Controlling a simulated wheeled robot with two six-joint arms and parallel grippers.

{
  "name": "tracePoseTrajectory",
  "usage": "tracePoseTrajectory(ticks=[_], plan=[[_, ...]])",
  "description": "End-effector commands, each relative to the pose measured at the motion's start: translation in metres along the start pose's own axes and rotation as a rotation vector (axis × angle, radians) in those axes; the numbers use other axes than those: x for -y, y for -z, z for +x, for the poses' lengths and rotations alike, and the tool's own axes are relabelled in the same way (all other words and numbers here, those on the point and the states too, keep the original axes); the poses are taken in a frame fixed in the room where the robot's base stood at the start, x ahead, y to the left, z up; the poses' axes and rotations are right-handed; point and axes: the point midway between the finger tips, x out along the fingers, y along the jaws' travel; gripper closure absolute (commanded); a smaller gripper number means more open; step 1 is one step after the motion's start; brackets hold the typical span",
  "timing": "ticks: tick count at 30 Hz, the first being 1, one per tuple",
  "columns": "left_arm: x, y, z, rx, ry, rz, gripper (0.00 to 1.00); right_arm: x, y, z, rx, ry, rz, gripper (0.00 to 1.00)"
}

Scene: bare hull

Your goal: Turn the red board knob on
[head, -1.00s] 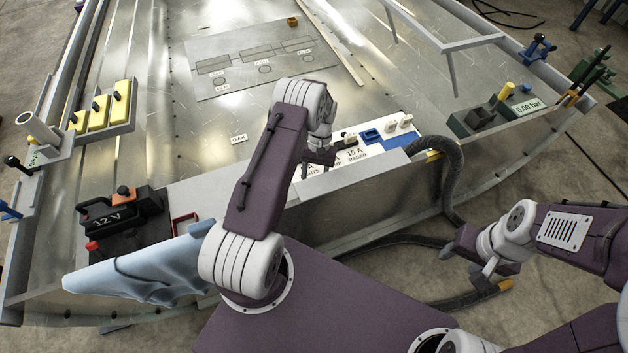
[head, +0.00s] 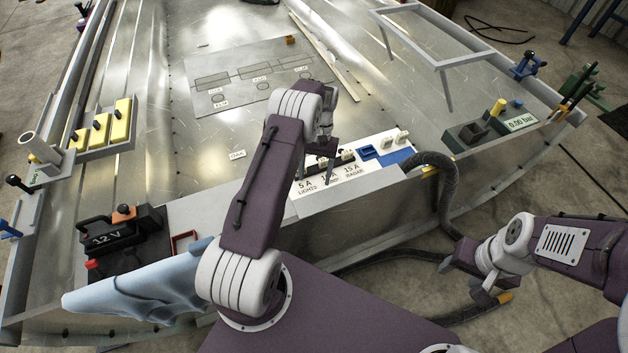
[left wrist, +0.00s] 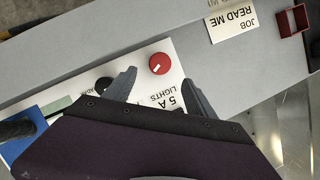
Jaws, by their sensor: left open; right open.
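The red knob (left wrist: 159,64) is round, with a short white mark toward its lower left, on a white board (left wrist: 182,85) above the "5 A LIGHTS" label in the left wrist view. In the head view the board (head: 372,177) lies beside my left arm, and I cannot make out the red knob there. My left gripper (left wrist: 159,77) is open, its fingertips to either side of and just below the knob in the picture; contact cannot be told. It also shows in the head view (head: 324,150). My right gripper (head: 475,278) is open and empty, low at the right.
A black knob (left wrist: 103,84) sits beside the left finger. A blue part (head: 385,152) and a dark hose (head: 445,185) are at the board's right end. A "12 V" battery (head: 118,232) and a blue cloth (head: 140,288) are at the left.

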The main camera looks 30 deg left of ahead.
Motion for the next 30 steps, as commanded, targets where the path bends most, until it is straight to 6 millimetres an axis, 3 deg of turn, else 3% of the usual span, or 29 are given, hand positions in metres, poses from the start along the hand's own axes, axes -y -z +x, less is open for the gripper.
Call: tracePoseTrajectory(ticks=[5, 7, 10, 12, 15, 18, 21, 26, 30], plan=[[0.0, 0.0, 0.001, 0.001, -0.001, -0.001, 0.36, 0.0, 0.0, 0.001, 0.0, 0.0, 0.0, 0.47], [0.005, -0.002, 0.012, 0.021, -0.036, -0.042, 0.36, 0.0, -0.001, 0.011, 0.0, 0.0, 0.0, 0.47], [0.022, -0.016, 0.053, 0.12, -0.224, -0.25, 0.36, -0.001, -0.005, 0.05, 0.0, 0.0, 0.0, 0.47], [0.032, -0.03, 0.083, 0.224, -0.443, -0.485, 0.36, -0.002, -0.009, 0.086, 0.0, 0.0, 0.0, 0.47], [0.041, -0.041, 0.101, 0.362, -0.781, -0.826, 0.36, -0.003, -0.014, 0.129, 0.001, 0.0, 0.0, 0.47], [0.056, -0.04, 0.101, 0.466, -1.074, -1.1, 0.36, -0.003, -0.017, 0.159, 0.001, 0.0, 0.0, 0.47], [0.072, -0.038, 0.094, 0.53, -1.278, -1.273, 0.36, -0.003, -0.018, 0.173, 0.0, 0.0, 0.0, 0.47], [0.082, -0.038, 0.084, 0.561, -1.382, -1.357, 0.36, -0.003, -0.018, 0.173, 0.0, 0.0, 0.0, 0.47], [0.072, -0.034, 0.087, 0.563, -1.377, -1.352, 0.36, -0.004, -0.018, 0.178, 0.0, 0.0, 0.0, 0.47]])
